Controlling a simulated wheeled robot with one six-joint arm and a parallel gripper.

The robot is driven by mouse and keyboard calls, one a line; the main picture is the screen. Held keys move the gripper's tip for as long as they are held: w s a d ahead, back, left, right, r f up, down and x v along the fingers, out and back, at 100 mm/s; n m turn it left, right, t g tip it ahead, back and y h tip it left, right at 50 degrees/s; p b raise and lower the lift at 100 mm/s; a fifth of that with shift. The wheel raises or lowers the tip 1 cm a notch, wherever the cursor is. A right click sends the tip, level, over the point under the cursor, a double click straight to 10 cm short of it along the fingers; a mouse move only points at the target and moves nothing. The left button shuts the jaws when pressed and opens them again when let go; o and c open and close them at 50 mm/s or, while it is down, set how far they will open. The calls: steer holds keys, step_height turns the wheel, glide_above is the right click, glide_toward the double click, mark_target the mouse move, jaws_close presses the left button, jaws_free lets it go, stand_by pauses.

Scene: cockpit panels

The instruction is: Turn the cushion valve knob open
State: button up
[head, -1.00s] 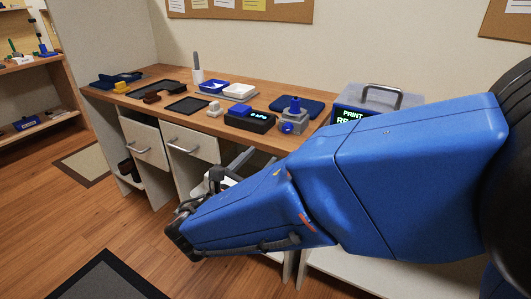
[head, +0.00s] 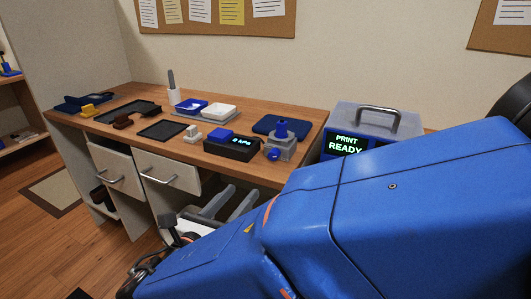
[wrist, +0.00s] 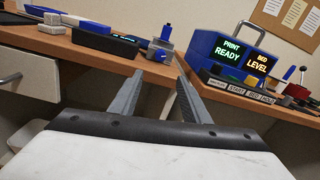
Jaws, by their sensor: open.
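A small grey valve block (head: 284,148) with a blue cylinder on top stands on the wooden bench near its front edge. A round blue knob (head: 273,154) sticks out from its front left side. The block (wrist: 160,47) also shows in the wrist view, beyond my fingertips, where the knob is too small to make out clearly. My gripper (wrist: 160,68) is open and empty. It is apart from the valve, in front of the bench and lower than its top. In the head view the two grey fingers (head: 226,204) show past my blue arm.
A dark box with a "0 kPa" display (head: 231,148) sits left of the valve. A blue pad (head: 282,124) lies behind it. A "PRINT READY" case (head: 370,129) stands to the right. The bench's front edge and drawers (head: 172,176) lie close to my gripper.

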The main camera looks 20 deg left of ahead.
mark_target(272, 158)
steer(key=w, duration=0.5)
steer(key=w+d, duration=0.1)
steer(key=w, duration=0.5)
steer(key=w+d, duration=0.1)
steer(key=w, duration=0.5)
steer(key=shift+w, duration=0.1)
steer(key=shift+c, duration=0.6)
steer(key=c, duration=0.9)
